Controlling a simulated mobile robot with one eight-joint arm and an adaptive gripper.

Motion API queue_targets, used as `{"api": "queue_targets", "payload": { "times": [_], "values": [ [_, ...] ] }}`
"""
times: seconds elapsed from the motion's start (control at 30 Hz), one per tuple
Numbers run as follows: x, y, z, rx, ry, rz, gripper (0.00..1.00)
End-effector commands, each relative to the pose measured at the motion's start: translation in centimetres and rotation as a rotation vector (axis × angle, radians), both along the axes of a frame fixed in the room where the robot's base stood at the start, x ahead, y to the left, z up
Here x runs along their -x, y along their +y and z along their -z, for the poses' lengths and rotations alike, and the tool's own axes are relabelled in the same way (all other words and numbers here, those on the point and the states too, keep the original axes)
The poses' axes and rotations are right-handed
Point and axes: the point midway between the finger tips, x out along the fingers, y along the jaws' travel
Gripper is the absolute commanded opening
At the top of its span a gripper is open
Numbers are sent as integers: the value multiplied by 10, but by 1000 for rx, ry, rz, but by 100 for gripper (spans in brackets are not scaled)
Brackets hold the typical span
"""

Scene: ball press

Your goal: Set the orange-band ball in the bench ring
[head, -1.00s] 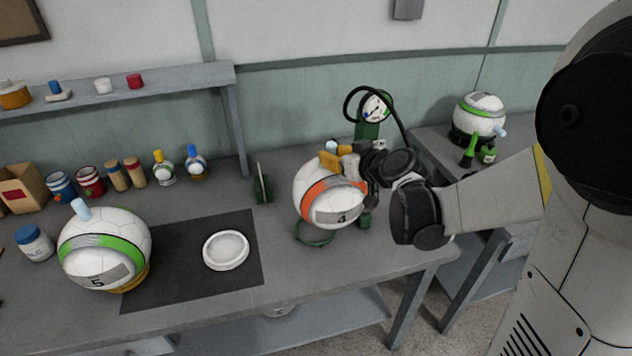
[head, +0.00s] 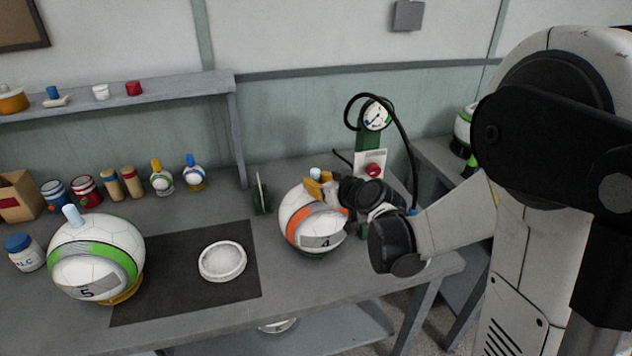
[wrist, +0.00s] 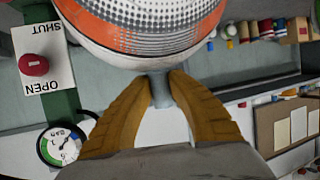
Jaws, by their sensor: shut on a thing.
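The orange-band ball (head: 312,218), white with a "4" label, is at the right part of the bench, beside the green pump stand. My gripper (head: 319,187) is shut on the pale blue stem (head: 316,174) of this ball. The wrist view shows its tan fingers (wrist: 160,88) on either side of the stem, with the ball (wrist: 140,25) beyond. A little dark green of the ring (head: 308,253) shows under the ball; the ball hides most of it. I cannot tell whether ball and ring touch.
A gauge (head: 376,115) with a black hose and a red knob (head: 373,170) stand just behind the ball. A white dish (head: 222,262) lies on the dark mat (head: 180,294). A green-band ball (head: 95,258) is at left. Several jars line the back.

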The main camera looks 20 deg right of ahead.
Motion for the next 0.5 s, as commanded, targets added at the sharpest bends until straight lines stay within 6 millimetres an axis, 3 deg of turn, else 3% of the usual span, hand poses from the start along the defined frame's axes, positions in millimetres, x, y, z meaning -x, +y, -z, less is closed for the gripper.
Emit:
{"api": "queue_targets", "payload": {
  "times": [0.13, 0.17, 0.2, 0.5],
  "values": [
    [0, 0, 6, 0, 0, 0, 0],
    [0, 0, 6, 0, 0, 0, 26],
    [0, 0, 5, 0, 0, 0, 38],
    [0, 0, 4, 0, 0, 0, 38]
  ]
}}
